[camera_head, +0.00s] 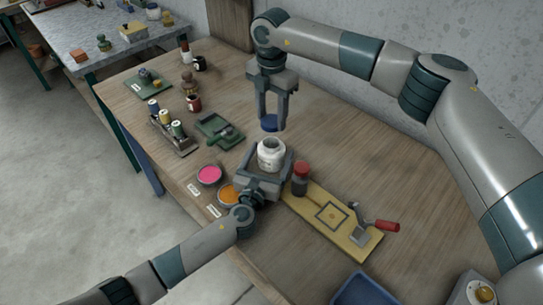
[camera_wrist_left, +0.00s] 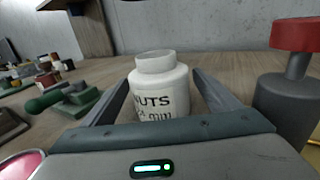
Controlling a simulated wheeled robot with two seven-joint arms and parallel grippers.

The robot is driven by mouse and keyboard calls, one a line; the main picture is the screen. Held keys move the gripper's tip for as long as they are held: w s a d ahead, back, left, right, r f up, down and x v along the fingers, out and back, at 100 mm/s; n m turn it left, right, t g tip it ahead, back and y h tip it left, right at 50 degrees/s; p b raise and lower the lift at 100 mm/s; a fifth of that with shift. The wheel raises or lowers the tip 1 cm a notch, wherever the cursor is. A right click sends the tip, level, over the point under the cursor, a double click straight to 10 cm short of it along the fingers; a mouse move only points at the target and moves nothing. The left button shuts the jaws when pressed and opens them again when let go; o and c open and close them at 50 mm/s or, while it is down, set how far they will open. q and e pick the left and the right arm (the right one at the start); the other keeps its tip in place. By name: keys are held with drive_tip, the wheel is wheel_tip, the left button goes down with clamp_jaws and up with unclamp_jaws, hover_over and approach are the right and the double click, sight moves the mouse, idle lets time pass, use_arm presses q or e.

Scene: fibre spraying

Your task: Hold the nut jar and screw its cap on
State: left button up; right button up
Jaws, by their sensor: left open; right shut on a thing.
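The white nut jar (camera_head: 270,155) stands upright on the table with its mouth uncovered. In the left wrist view the jar (camera_wrist_left: 160,90) shows printed lettering that reads in part "NUTS". My left gripper (camera_head: 269,160) is open, with its fingers on either side of the jar; the wrist view shows gaps between the fingers and the jar. My right gripper (camera_head: 271,112) points down above and slightly behind the jar. It is shut on the blue cap (camera_head: 269,123), which is held apart from the jar's mouth.
A dark bottle with a red top (camera_head: 301,178) stands close right of the jar. A yellow board (camera_head: 335,218) with a red-handled tool (camera_head: 375,226) lies at right. Pink (camera_head: 209,175) and orange (camera_head: 230,194) pots are at left. A green tray (camera_head: 219,130) lies behind them. The table's right rear is clear.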

use_arm(q)
drive_tip(key=shift+w+d, duration=0.1)
drive_tip(key=shift+w, duration=0.25)
drive_tip(key=c, duration=1.6)
use_arm(e)
drive_tip(key=shift+f, duration=2.45)
drive_tip(key=shift+f, duration=0.1)
drive_tip(key=shift+f, duration=0.75)
drive_tip(key=shift+f, duration=0.55)
